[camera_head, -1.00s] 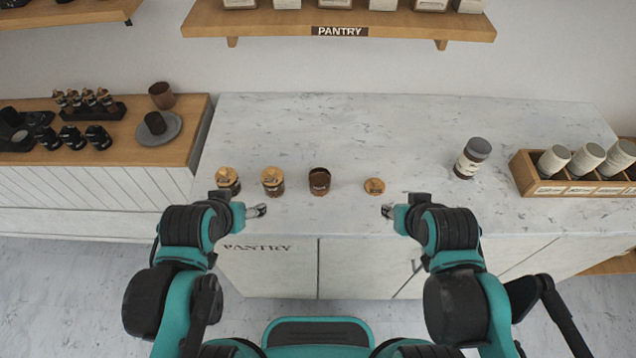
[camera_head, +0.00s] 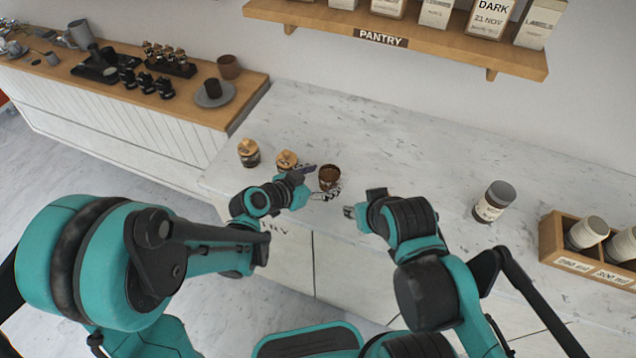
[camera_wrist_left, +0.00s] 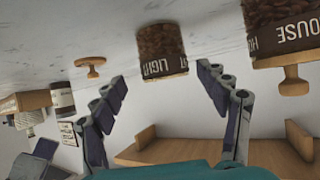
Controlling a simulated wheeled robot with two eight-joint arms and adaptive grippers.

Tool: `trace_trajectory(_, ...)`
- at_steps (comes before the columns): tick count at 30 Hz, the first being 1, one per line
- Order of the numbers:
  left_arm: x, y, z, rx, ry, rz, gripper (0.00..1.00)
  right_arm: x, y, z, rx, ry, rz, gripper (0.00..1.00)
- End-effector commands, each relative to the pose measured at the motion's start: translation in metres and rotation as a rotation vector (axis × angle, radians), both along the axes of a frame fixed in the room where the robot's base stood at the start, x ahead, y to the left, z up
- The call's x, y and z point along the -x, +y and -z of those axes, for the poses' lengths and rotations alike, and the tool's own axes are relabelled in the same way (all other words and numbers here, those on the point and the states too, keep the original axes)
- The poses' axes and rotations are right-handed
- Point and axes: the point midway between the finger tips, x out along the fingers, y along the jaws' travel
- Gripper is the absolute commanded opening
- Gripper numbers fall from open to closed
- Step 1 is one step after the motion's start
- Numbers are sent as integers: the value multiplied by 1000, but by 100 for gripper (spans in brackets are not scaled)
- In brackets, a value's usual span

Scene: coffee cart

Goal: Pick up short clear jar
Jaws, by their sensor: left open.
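The short clear jar (camera_head: 330,174) stands lidless on the marble counter, filled with brown beans. In the left wrist view, which is upside down, the jar (camera_wrist_left: 162,50) carries a LIGHT label. My left gripper (camera_head: 318,182) is open and empty at the jar's near side, with its fingers (camera_wrist_left: 160,82) spread toward either side of it. No grip on the jar shows. My right gripper (camera_head: 350,211) is to the right, near the counter's front edge; its jaws are too small to read. A wooden lid (camera_wrist_left: 91,64) lies beside the jar; it is hidden in the head view.
Two wooden-lidded jars stand left of the jar: a near one (camera_head: 287,160) close to my left gripper and a farther one (camera_head: 248,153). A grey-lidded jar (camera_head: 493,202) and a wooden crate (camera_head: 575,262) stand right. The counter behind is clear.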

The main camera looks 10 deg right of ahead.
Motion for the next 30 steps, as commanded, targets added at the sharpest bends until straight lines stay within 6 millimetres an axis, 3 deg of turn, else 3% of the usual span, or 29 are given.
trace_trajectory(20, -40, -54, 41, 3, -6, 10, 74, 0, 0, 26, 0, 0, 0, 37)
trace_trajectory(27, -42, -56, 41, 3, -6, 8, 74, 0, 0, 25, 0, 0, 0, 37)
trace_trajectory(30, -42, -56, 41, 3, -6, 8, 48, 0, 0, 25, 0, 0, 0, 37)
